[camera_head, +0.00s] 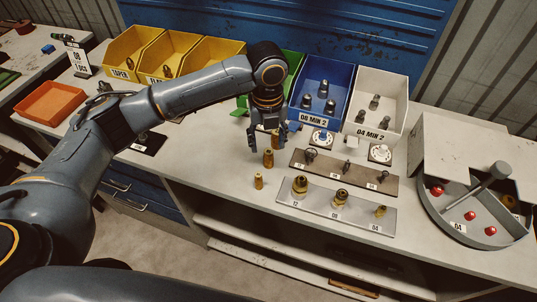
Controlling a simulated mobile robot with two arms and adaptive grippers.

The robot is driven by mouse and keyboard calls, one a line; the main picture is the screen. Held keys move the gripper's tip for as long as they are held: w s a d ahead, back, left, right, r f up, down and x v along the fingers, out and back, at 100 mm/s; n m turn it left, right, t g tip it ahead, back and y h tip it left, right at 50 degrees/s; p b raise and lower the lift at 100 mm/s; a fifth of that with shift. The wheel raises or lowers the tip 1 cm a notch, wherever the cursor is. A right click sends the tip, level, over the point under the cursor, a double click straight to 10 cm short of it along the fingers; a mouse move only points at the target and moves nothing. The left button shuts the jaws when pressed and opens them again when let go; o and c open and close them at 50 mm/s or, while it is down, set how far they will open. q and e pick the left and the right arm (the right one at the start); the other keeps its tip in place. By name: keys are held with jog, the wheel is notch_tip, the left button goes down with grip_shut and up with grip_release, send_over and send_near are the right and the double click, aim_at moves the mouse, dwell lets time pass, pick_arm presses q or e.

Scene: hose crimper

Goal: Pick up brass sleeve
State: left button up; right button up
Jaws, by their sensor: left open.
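My left gripper (266,143) points down over the bench, with its fingers apart. A small brass sleeve (268,158) stands upright on the bench just below the fingertips. A second small brass piece (258,182) stands upright nearer the bench's front edge, apart from the gripper. Another brass-coloured bit shows between the fingers, partly hidden by them; I cannot tell whether it is a separate piece. My right gripper is not in view.
A grey plate (322,207) with several brass fittings and a brown plate (333,171) with dark fittings lie right of the gripper. Blue (316,121), white (369,131) and yellow bins (213,55) stand behind. A round grey tray (459,231) is at far right.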

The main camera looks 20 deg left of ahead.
aim_at(269, 153)
pick_arm(q)
jog(key=shift+w+f, duration=0.1)
jog(key=shift+f, duration=0.4)
jog(key=shift+w+f, duration=0.1)
jog(key=shift+f, duration=0.2)
notch_tip(269, 153, down, 4)
jog(key=shift+d+f+p, duration=0.1)
jog(key=shift+p, duration=0.8)
jog(key=shift+f, duration=0.45)
jog(key=shift+c, duration=0.2)
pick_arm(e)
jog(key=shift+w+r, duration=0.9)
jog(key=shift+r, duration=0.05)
pick_arm(q)
grip_shut()
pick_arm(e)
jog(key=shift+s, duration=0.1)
